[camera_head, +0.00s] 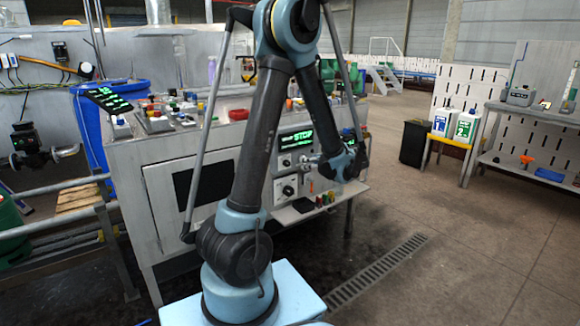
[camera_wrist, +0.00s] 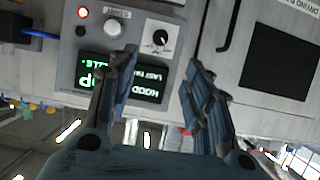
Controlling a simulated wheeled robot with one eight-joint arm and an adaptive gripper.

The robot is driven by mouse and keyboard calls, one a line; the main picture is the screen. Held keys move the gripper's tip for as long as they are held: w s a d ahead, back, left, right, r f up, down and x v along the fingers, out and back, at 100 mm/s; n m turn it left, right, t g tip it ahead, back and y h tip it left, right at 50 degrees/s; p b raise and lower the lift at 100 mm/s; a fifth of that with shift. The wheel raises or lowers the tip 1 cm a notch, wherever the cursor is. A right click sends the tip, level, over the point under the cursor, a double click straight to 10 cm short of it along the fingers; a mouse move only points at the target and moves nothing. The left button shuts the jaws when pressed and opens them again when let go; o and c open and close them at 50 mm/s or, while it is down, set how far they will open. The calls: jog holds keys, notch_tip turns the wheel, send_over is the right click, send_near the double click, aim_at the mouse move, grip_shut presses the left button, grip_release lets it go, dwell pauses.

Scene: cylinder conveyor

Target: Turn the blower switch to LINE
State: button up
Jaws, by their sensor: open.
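In the wrist view, turned upside down, a black rotary knob (camera_wrist: 160,38) sits on a white plate on a grey control panel (camera_wrist: 85,45). In the head view a small knob (camera_head: 285,161) shows below the lit display, and a larger dial (camera_head: 289,189) on a white plate sits lower down. Label text is too small to read, so I cannot tell which is the blower switch. My gripper (camera_wrist: 160,62) is open and empty, its fingers spread in front of the panel with the upper knob between them in the picture.
A green-lit display (camera_wrist: 147,93) is partly hidden by my fingers. A round white button (camera_wrist: 113,27) and a red light (camera_wrist: 82,12) are beside the knob. A small shelf (camera_head: 310,212) with coloured items juts out below.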

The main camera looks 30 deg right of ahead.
aim_at(288, 164)
jog(key=x, duration=1.6)
jog(key=shift+w+a+f, duration=0.1)
jog(key=shift+w, duration=0.25)
